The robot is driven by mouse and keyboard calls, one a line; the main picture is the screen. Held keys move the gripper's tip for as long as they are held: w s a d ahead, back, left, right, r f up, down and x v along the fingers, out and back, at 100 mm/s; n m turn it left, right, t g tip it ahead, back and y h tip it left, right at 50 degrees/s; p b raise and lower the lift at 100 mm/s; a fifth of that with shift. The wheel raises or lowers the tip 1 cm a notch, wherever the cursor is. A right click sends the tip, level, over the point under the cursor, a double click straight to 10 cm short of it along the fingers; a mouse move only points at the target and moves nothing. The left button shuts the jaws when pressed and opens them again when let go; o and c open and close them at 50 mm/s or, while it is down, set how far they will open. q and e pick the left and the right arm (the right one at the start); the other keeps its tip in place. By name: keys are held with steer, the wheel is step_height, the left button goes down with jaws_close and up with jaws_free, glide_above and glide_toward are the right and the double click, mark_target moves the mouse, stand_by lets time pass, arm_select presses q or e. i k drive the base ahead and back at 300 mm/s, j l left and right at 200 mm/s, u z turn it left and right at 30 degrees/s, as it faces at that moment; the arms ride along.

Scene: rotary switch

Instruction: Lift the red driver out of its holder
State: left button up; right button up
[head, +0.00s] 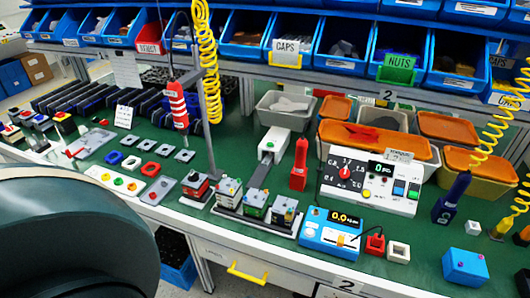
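A red driver (300,162) stands upright in the middle of the green bench, between the white feeder and the white dial panel. Its lower end sits in a red base that looks like its holder; how deep it sits cannot be told. A second red tool with white bands (177,105) hangs from a cord further left, beside a grey post. Neither gripper shows in the head view. A large dark rounded part, probably of my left arm, fills the lower left corner. Nothing is seen touching the red driver.
The white dial panel (407,204) stands close right of the driver, the white feeder (273,143) close left. A blue meter (322,240) and small boxes on a tray lie in front. A dark blue driver (452,197) stands further right. Blue bins (240,40) hang above, with yellow coiled cords.

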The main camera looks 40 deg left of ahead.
mark_target(303, 144)
steer(key=u, duration=0.85)
